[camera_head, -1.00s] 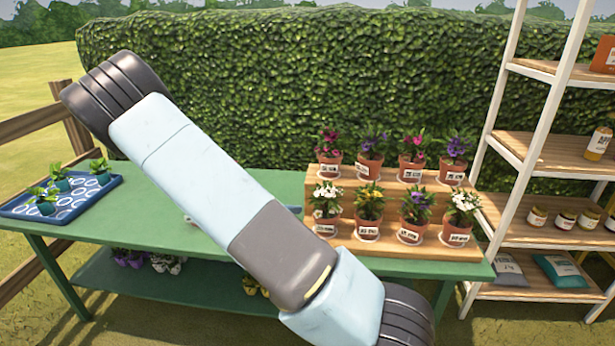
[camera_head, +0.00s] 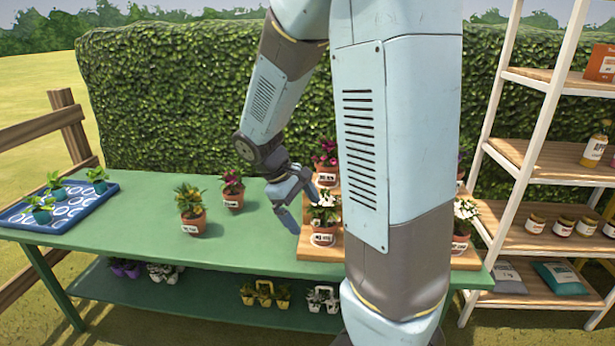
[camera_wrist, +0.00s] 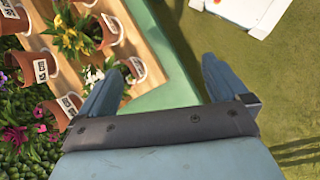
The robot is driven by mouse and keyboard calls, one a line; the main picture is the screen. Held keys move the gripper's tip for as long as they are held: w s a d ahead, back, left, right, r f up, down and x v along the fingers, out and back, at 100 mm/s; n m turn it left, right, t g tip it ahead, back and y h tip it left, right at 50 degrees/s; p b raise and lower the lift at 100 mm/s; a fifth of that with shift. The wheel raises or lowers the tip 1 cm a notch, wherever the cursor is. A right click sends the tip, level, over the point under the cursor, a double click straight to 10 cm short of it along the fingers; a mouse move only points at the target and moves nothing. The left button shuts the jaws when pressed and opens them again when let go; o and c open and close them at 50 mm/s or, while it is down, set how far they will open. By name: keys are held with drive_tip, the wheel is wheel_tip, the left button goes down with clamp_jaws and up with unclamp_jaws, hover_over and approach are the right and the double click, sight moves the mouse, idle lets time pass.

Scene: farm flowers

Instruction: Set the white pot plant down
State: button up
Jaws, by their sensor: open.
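A white-flowered plant in a terracotta pot (camera_head: 324,234) stands upright on the lower step at the left end of the wooden stand. In the wrist view its white flowers (camera_wrist: 92,76) and pot are just beyond my left finger, which hides part of it. My gripper (camera_head: 298,206) is open and empty, just left of this pot above the table. In the wrist view nothing is between the fingers (camera_wrist: 164,70). A second white-flowered plant (camera_head: 465,212) stands at the stand's right end, partly behind my arm.
The wooden stand (camera_head: 318,246) is mostly hidden by my arm. On the green table (camera_head: 140,222) stand a yellow-flowered pot (camera_head: 192,218) and a pink-flowered pot (camera_head: 232,196). A blue tray (camera_head: 90,214) with seedlings is at the left. White shelving (camera_head: 530,152) is at the right.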

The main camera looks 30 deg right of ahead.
drive_tip(key=s+a+r+m+t+y, duration=0.2)
drive_tip(key=s+a+r+m+t, duration=0.1)
drive_tip(key=s+r, duration=0.4)
drive_tip(key=s+a+r+m+t+y, duration=0.2)
drive_tip(key=s+r, duration=0.4)
drive_tip(key=r, duration=0.3)
drive_tip(key=shift+s+a+r+m+t+y, duration=0.35)
drive_tip(key=shift+m+t+y, duration=0.2)
drive_tip(key=shift+t, duration=0.65)
